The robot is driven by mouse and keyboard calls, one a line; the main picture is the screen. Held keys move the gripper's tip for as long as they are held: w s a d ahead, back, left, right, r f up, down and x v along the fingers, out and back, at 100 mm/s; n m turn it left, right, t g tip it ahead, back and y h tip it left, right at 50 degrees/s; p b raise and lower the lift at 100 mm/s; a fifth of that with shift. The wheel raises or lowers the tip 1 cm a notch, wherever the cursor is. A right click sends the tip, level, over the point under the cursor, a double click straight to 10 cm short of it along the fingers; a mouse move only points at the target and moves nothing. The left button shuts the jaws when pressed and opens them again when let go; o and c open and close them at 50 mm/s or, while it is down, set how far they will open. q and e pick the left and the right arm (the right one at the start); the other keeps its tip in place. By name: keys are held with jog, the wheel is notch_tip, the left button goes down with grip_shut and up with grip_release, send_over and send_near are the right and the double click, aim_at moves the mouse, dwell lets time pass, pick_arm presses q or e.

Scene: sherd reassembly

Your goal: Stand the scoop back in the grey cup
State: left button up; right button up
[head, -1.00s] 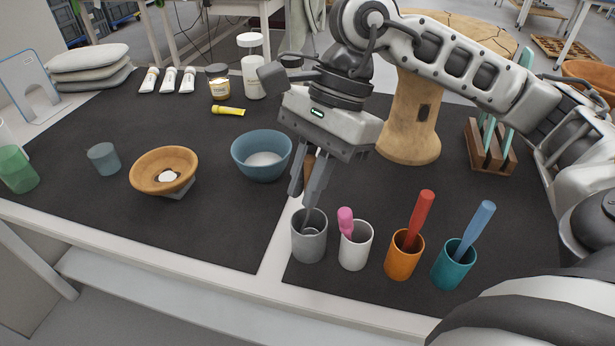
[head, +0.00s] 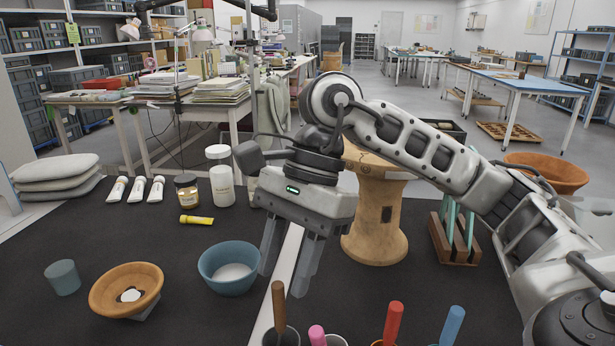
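The scoop's brown wooden handle (head: 279,306) rises almost upright from the grey cup (head: 282,338) at the bottom edge of the head view. The cup is mostly cut off by the frame, and the scoop's lower end is hidden inside it. My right gripper (head: 282,276) hangs just above and behind the cup with its two fingers spread apart. In the picture the top of the handle shows between the fingertips; the fingers do not press on it. My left gripper is not in view.
Pink (head: 317,336), red (head: 393,322) and blue (head: 452,325) handles stand to the right of the cup. A blue bowl (head: 214,279) and an orange-brown bowl (head: 105,292) are left. A wooden spool-shaped stand (head: 372,240) and a slotted rack (head: 447,245) stand behind.

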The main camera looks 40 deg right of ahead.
jog(key=s+p+v, duration=0.1)
jog(key=v, duration=0.9)
jog(key=shift+w+r, duration=0.4)
jog(key=shift+w, duration=0.1)
jog(key=shift+d, duration=0.1)
